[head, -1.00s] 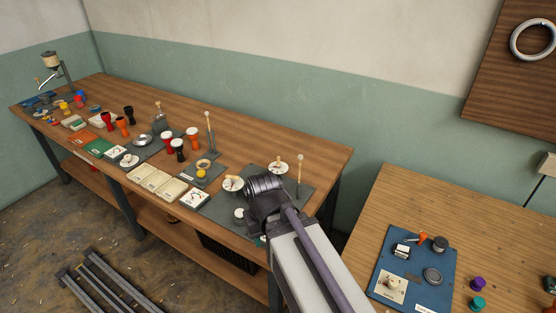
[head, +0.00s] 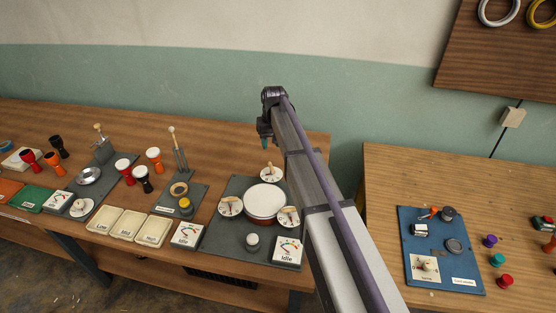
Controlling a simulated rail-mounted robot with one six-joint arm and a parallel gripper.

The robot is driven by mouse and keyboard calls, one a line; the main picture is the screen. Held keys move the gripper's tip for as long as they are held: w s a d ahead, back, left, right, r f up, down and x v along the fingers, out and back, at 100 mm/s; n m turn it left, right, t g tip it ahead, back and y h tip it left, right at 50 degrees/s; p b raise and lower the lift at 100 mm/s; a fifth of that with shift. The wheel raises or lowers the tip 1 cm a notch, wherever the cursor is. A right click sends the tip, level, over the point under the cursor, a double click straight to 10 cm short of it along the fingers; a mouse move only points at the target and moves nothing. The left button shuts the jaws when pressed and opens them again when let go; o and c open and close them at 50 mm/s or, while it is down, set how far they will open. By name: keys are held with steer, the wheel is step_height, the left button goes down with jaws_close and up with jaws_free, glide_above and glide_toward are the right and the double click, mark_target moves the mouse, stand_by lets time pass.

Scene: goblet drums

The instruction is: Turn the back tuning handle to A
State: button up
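The back tuning handle is a small wooden lever on a round white dial (head: 270,174), behind a drum (head: 265,201) with a pale head on a dark grey board (head: 225,238). Similar dials stand at the drum's left (head: 230,207) and right (head: 289,217). The dial letters are too small to read. A gauge card (head: 287,252) on the board's front right reads "Idle". My gripper (head: 266,143), with teal tips, points down above the back dial in the picture, apart from its handle. Its finger gap is too small to judge.
A small pale knob (head: 252,242) stands at the board's front. To the left are a second "Idle" gauge (head: 187,235), shallow trays (head: 130,223), a mallet stand (head: 180,160) and small goblet drums (head: 143,178). A second table (head: 390,180) stands right.

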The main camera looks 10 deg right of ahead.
mark_target(270, 163)
steer(key=f+b, duration=1.1)
steer(key=shift+s+a, duration=0.15)
steer(key=shift+a, duration=0.15)
steer(key=shift+r, duration=0.1)
jaws_close()
